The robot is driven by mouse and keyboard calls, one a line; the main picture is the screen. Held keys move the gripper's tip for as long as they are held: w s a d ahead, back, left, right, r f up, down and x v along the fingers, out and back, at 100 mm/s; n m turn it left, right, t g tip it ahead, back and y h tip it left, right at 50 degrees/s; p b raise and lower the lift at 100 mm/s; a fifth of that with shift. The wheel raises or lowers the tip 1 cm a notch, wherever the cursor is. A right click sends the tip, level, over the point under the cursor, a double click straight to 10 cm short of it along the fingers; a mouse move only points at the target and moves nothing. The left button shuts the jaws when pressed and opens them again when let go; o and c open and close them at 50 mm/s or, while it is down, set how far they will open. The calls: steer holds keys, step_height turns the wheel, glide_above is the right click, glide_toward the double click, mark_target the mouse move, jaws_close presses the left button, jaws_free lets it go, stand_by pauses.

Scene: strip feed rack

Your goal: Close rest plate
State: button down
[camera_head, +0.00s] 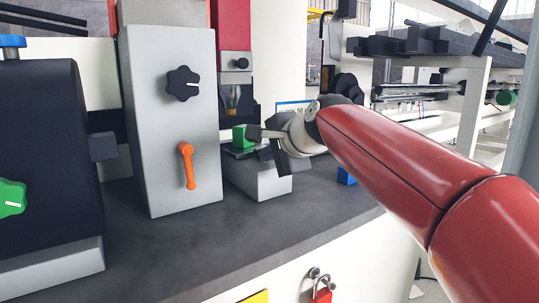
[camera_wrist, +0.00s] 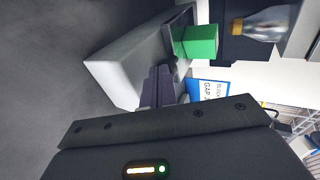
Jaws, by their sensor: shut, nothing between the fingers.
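A small green block (camera_head: 240,136) sits at a dark flat plate (camera_head: 238,152) on top of a low light-grey block (camera_head: 258,182) on the dark bench. The dark plate may be the rest plate; I cannot tell for sure. In the wrist view the green block (camera_wrist: 200,41) lies just beyond the fingertips, above and right of them, and the light-grey block (camera_wrist: 125,65) is to their left. My gripper (camera_head: 254,132) is shut and empty, its fingers pointing left right beside the green block. It also shows in the wrist view (camera_wrist: 165,70). Whether it touches is unclear.
A tall grey housing (camera_head: 170,110) with a black knob (camera_head: 183,83) and an orange lever (camera_head: 187,165) stands left of the block. A red-topped unit (camera_head: 234,35) stands behind. A blue-edged sign (camera_wrist: 207,90) is close by. The bench front (camera_head: 200,250) is clear.

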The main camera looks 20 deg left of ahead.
mark_target(246, 148)
steer(key=w+a+p, duration=0.2)
steer(key=a+p, duration=0.1)
steer(key=w+a+p, duration=0.2)
steer(key=w+p, duration=0.1)
steer(key=shift+a+r, duration=0.15)
steer(key=shift+a, duration=0.25)
